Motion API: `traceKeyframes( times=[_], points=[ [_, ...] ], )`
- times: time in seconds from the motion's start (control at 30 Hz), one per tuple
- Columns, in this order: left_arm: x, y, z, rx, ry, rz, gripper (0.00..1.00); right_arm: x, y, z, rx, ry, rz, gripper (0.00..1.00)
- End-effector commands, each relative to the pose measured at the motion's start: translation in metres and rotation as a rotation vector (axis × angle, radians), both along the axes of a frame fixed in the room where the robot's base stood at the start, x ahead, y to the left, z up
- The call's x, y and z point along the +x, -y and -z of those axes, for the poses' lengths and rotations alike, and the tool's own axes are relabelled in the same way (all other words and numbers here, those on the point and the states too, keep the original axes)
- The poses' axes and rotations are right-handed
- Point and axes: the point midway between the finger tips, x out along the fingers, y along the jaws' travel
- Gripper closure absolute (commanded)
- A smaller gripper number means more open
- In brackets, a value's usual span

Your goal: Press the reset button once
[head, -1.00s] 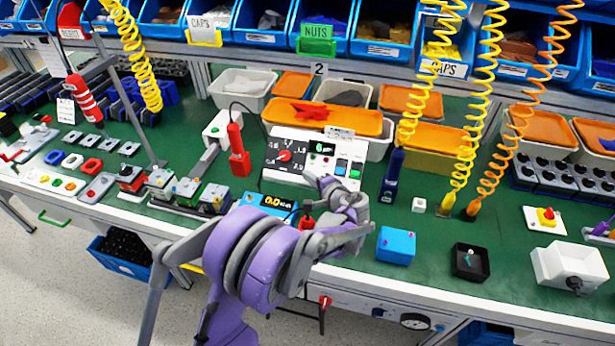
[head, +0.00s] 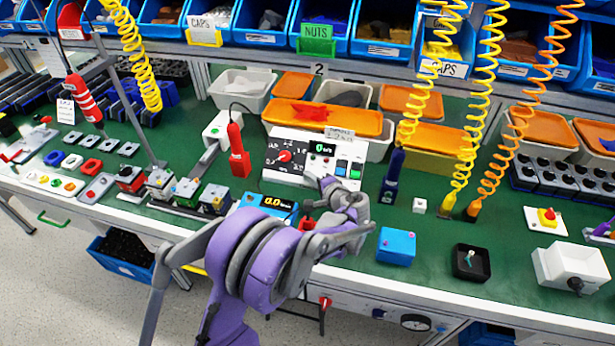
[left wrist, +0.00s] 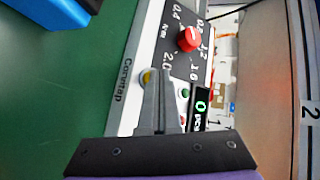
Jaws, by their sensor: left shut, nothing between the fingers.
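A white control panel (head: 283,176) stands on the green bench, with a black dial face, a red knob (head: 284,156), a lit display (head: 322,148) and small green and blue buttons at its right. My left gripper (head: 328,182) is shut and empty at the panel's lower right front. In the left wrist view its shut fingers (left wrist: 161,75) reach over the panel, close beside a round yellow button (left wrist: 147,77). A green button (left wrist: 185,92), the display (left wrist: 201,107) and the red knob (left wrist: 190,39) lie to the right. No reset label is readable, and I cannot tell if the fingertips touch anything.
A red screwdriver-like tool (head: 238,152) stands left of the panel, and a blue readout box (head: 268,205) lies in front. A blue box (head: 396,245) and dark box (head: 470,262) are to the right. Yellow coiled hoses (head: 478,100) hang at the back right.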

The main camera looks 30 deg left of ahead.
Motion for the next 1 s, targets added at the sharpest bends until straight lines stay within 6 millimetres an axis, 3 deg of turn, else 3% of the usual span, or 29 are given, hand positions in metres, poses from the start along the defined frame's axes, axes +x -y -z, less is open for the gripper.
traceKeyframes(
  times=[1.0],
  points=[
    [-0.011, 0.003, -0.011, 0.000, 0.000, 0.000, 1.00, 0.001, 0.000, -0.005, 0.000, 0.002, 0.000, 0.50]
  ],
)
